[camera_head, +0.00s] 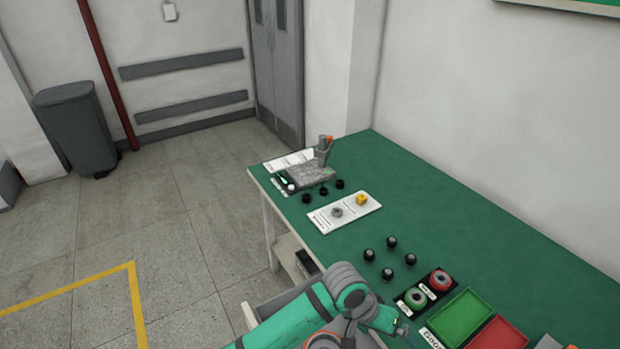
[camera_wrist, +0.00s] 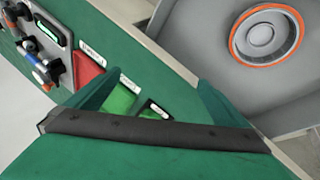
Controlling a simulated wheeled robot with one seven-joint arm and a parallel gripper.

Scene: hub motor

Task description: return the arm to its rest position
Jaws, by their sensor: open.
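My arm, teal and grey, reaches in from the bottom of the head view over the front edge of the green table (camera_head: 480,235). My gripper (camera_head: 402,326) is at the near side of the table, beside the trays, and is small in that view. In the wrist view its two teal fingers stand wide apart with nothing between them, so my gripper (camera_wrist: 157,88) is open and empty. The table edge and part of its green top show beyond the fingers.
A green tray (camera_head: 458,318) and a red tray (camera_head: 499,335) lie near my gripper. Green and red buttons (camera_head: 440,279), several black knobs (camera_head: 391,242), a white card (camera_head: 320,219) and a grey fixture (camera_head: 308,175) stand farther along. Open floor (camera_head: 180,230) lies left.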

